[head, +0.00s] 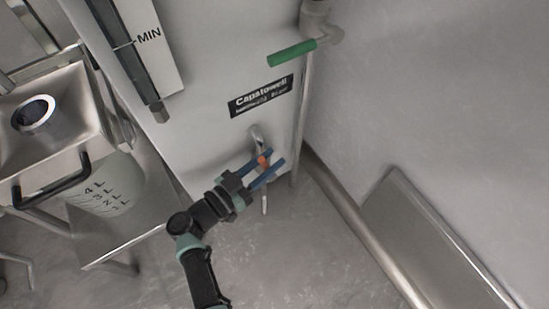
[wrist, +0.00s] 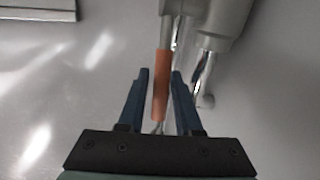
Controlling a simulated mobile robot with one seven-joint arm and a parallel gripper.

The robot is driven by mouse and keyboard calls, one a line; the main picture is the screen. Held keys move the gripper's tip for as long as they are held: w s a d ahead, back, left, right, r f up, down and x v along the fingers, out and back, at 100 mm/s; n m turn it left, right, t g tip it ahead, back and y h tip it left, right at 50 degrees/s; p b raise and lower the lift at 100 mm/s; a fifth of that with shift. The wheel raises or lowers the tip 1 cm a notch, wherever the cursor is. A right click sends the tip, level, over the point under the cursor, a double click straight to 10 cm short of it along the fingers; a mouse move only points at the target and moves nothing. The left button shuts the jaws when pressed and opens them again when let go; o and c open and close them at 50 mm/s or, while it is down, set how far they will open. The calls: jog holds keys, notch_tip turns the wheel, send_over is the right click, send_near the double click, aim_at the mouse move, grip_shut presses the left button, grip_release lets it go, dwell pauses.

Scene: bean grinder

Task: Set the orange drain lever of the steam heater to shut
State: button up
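The orange drain lever (head: 263,161) is low on the front of the white steam heater (head: 215,65), by a metal drain pipe (head: 257,135). In the wrist view the orange lever (wrist: 161,85) runs between the two blue fingers of my gripper (wrist: 160,80). A gap shows on both sides of it, so the fingers look open around it and not closed on it. In the head view my gripper (head: 273,163) reaches the lever from the lower left, and the fingers partly cover it.
A green-handled valve (head: 291,54) sits on the pipe above. A metal hopper (head: 50,120) and a marked container (head: 105,190) stand at the left. A metal rail (head: 365,235) runs along the wall at right. Open floor lies below the lever.

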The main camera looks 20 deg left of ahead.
jog(key=shift+x, duration=1)
jog(key=shift+a, duration=0.1)
grip_shut()
dwell(0.7)
